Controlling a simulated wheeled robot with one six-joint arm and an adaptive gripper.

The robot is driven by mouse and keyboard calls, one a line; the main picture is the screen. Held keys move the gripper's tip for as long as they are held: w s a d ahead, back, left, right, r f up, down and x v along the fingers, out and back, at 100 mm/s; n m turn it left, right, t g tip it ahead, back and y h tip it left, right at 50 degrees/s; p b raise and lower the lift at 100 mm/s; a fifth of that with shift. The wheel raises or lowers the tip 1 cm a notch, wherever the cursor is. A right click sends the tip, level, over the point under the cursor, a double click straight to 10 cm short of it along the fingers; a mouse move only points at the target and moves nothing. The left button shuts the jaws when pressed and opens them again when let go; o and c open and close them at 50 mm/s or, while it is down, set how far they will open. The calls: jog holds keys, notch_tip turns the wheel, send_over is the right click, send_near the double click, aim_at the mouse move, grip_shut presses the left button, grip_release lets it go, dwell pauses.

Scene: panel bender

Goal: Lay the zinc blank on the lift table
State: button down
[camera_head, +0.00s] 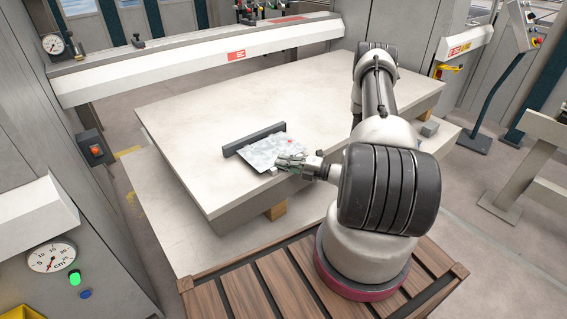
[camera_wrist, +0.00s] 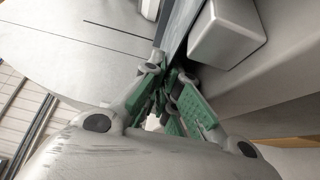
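The zinc blank (camera_head: 270,154) is a small mottled grey sheet over the pale top of the lift table (camera_head: 210,184), close to the table's front edge. Its far edge is at a dark upright bar (camera_head: 254,139). My gripper (camera_head: 292,162) reaches the blank's right edge from the right. In the wrist view the green-padded fingers (camera_wrist: 175,88) close together at the edge of a thin bluish-grey sheet (camera_wrist: 181,28), which appears to be the blank between them. The exact grip is partly hidden by the fingers. I cannot tell whether the blank lies flat or is slightly raised.
A pale block (camera_wrist: 228,30) sits close beside the fingers in the wrist view. A white machine beam (camera_head: 200,65) crosses behind the table. A control cabinet with a gauge (camera_head: 52,255) stands at the left. The table's left and far parts are clear.

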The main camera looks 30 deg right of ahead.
jog(key=c, duration=1.6)
grip_release()
jog(key=shift+o, duration=0.2)
jog(key=shift+s, duration=0.1)
jog(key=shift+f, duration=0.1)
jog(key=v, duration=1.2)
jog(key=shift+r, duration=0.25)
